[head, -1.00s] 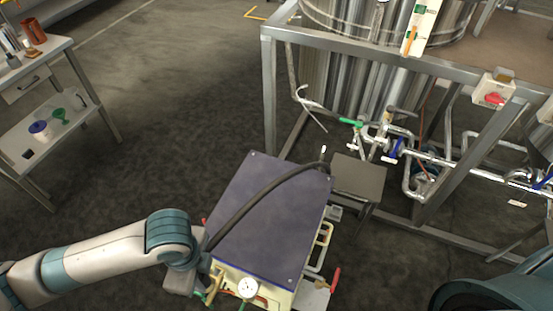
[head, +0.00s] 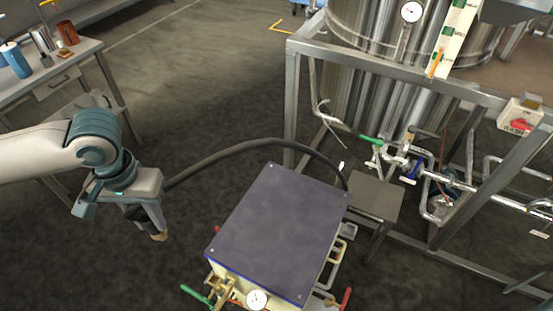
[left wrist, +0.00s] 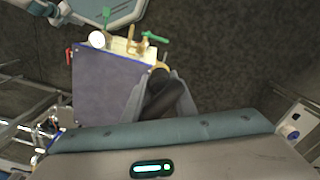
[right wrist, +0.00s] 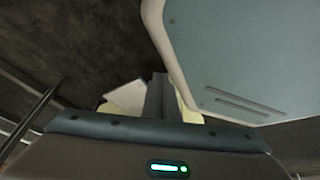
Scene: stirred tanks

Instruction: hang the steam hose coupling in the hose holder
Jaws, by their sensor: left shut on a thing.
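My left gripper (head: 145,218) is shut on the steam hose coupling (head: 160,237), whose brass-coloured end pokes out below the fingers in the head view. The black hose (head: 245,147) arches from the gripper to the far right side of the purple-topped steam unit (head: 280,230). In the left wrist view the dark hose end (left wrist: 160,95) lies between the grey fingers. The coupling hangs over open floor, left of the unit and apart from it. My right gripper (right wrist: 157,98) shows only in the right wrist view, its dark fingers together and apparently empty. I cannot make out the hose holder for certain.
A steel frame (head: 292,100) around a large tank (head: 350,70) stands behind and right, with pipes and valves (head: 400,160). A small grey stand (head: 375,200) is beside the unit. A workbench (head: 75,65) is at upper left. The floor between is clear.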

